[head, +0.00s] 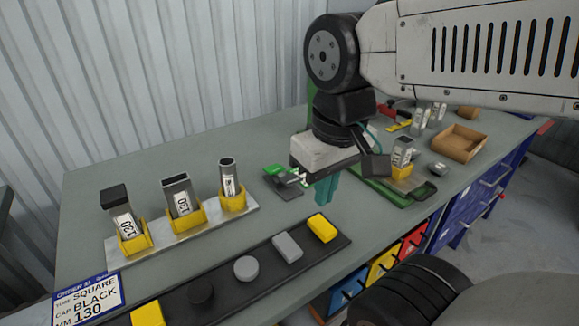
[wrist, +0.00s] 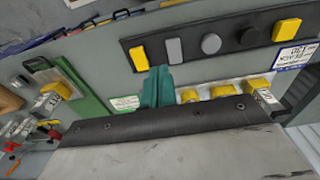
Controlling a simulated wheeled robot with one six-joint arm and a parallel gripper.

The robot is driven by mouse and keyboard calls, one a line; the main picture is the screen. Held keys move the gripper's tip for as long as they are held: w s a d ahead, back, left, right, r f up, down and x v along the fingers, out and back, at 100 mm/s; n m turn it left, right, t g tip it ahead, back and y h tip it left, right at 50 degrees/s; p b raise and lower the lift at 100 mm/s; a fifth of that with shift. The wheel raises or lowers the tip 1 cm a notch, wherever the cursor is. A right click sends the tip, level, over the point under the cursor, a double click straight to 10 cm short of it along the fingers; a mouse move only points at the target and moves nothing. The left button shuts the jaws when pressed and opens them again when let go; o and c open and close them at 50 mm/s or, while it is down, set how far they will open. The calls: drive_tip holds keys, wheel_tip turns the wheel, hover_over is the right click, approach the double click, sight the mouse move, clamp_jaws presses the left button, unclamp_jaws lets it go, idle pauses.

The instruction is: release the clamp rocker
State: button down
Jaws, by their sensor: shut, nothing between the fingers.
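My gripper (head: 326,198) points down over the table just right of a small dark block with a green part (head: 283,180), which may be the clamp rocker. Its teal fingers are together and empty; they also show in the wrist view (wrist: 158,84). I cannot tell whether they touch the table. A green fixture (head: 408,197) lies to the right, partly behind my gripper; a yellow holder (head: 402,172) there holds a labelled tube (head: 403,152). The green fixture is at the left in the wrist view (wrist: 88,98).
A metal rack (head: 190,238) with several tubes in yellow holders stands at left. An order card (head: 88,299) reads square, black, 130. A wooden tray (head: 460,143) is at far right.

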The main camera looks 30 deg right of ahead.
drive_tip(key=w+d+r+g, duration=0.1)
drive_tip(key=w+d+r, duration=0.15)
drive_tip(key=w, duration=0.55)
drive_tip(key=g, duration=0.2)
hover_over(293, 176)
drive_tip(key=w, duration=0.3)
wheel_tip(293, 176, down, 3)
drive_tip(key=shift+w+a+r, duration=0.1)
drive_tip(key=shift+w+a, duration=0.05)
drive_tip(key=s+f, duration=0.1)
drive_tip(key=f, duration=0.3)
drive_tip(key=s+f, duration=0.1)
drive_tip(key=f, duration=0.9)
drive_tip(key=shift+s, duration=0.4)
